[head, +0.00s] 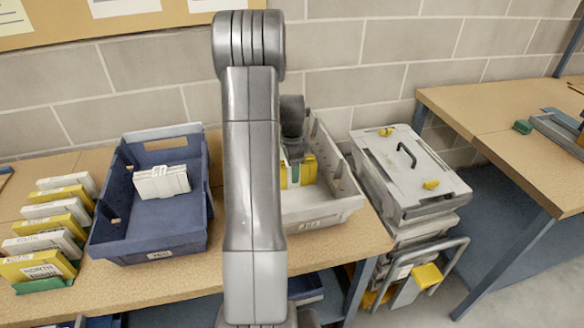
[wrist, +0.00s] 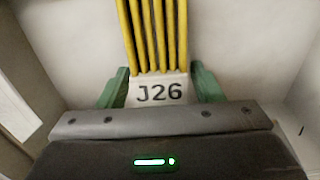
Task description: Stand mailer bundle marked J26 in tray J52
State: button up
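The mailer bundle marked J26 (wrist: 158,92) shows several yellow mailers and a white label in the wrist view. The green fingers of my gripper (wrist: 160,84) press on both sides of the label end, so the gripper looks shut on the bundle. In the head view the yellow bundle (head: 307,171) is inside the pale grey tray (head: 322,212), below my gripper (head: 297,158). My arm hides the tray's left part and some of the bundle. Whether the bundle touches the tray floor cannot be told. The tray's front label is too small to read surely.
A blue tray (head: 150,243) with a white bundle (head: 161,182) stands left on the bench. Several yellow and white bundles stand in a row at far left (head: 40,265). A stack of grey lidded boxes (head: 408,170) stands close to the right. Pale tray walls surround my gripper.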

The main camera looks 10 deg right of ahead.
notch_tip(320, 180, up, 12)
jog(key=shift+r, duration=0.2)
dwell(0.5)
